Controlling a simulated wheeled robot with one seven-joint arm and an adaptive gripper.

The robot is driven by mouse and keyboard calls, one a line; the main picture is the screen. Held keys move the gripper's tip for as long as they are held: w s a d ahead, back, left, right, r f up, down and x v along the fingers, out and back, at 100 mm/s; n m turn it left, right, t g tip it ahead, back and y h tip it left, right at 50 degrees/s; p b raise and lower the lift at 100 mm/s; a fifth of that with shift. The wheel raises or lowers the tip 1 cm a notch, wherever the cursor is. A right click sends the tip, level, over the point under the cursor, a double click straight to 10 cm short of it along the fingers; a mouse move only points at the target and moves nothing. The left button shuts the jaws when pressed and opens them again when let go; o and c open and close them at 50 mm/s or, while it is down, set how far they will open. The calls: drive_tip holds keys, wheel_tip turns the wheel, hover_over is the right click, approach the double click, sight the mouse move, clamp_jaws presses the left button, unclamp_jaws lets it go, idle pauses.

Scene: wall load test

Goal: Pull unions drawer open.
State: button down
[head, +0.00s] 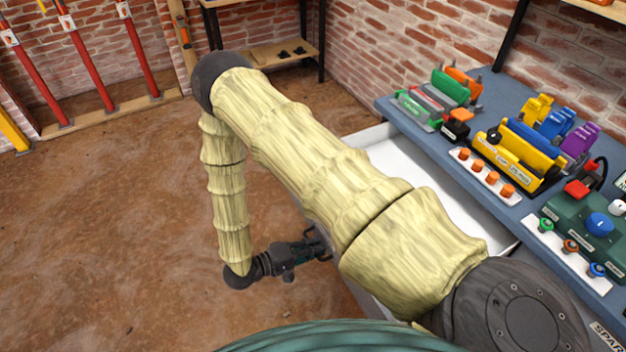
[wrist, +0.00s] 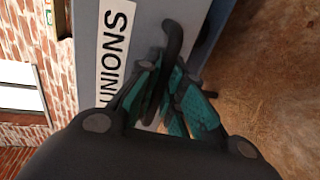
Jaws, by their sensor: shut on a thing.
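The unions drawer front (wrist: 150,14) is grey and fills the middle of the wrist view, with a white UNIONS label (wrist: 116,50). Its dark handle (wrist: 176,38) stands out beside the label. My gripper (wrist: 164,88) is shut on the handle, with its green finger pads around it. In the head view my gripper (head: 318,243) is low beside the bench. A drawer with a white interior (head: 452,205) is open below the bench top there. My arm covers most of its front, and the label is hidden in that view.
The blue bench top (head: 398,112) carries several coloured clamps and tools, a yellow device (head: 520,160) and a green box with knobs (head: 585,222). Red bars (head: 88,68) stand by the brick wall at the left. A shelf unit (head: 270,52) stands behind. The brown floor at left is clear.

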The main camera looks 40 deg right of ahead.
drive_tip(key=c, duration=1.5)
unclamp_jaws()
drive_tip(key=shift+c, duration=0.2)
drive_tip(key=shift+a, duration=0.15)
drive_tip(key=v, duration=1.1)
drive_tip(key=shift+w+a, duration=0.15)
drive_tip(key=shift+a, duration=0.2)
drive_tip(key=d+f+n+t+y, duration=0.1)
drive_tip(key=d+f+t+y, duration=0.6)
drive_tip(key=f, duration=0.3)
drive_tip(key=s+a+g+y, duration=0.2)
drive_tip(key=s+y, duration=0.2)
drive_tip(key=s, duration=0.5)
drive_tip(key=s+a+g+y, duration=0.2)
drive_tip(key=s+a+y, duration=0.1)
drive_tip(key=s, duration=0.6)
drive_tip(key=shift+s+r+g+y, duration=0.3)
drive_tip(key=shift+y, duration=0.5)
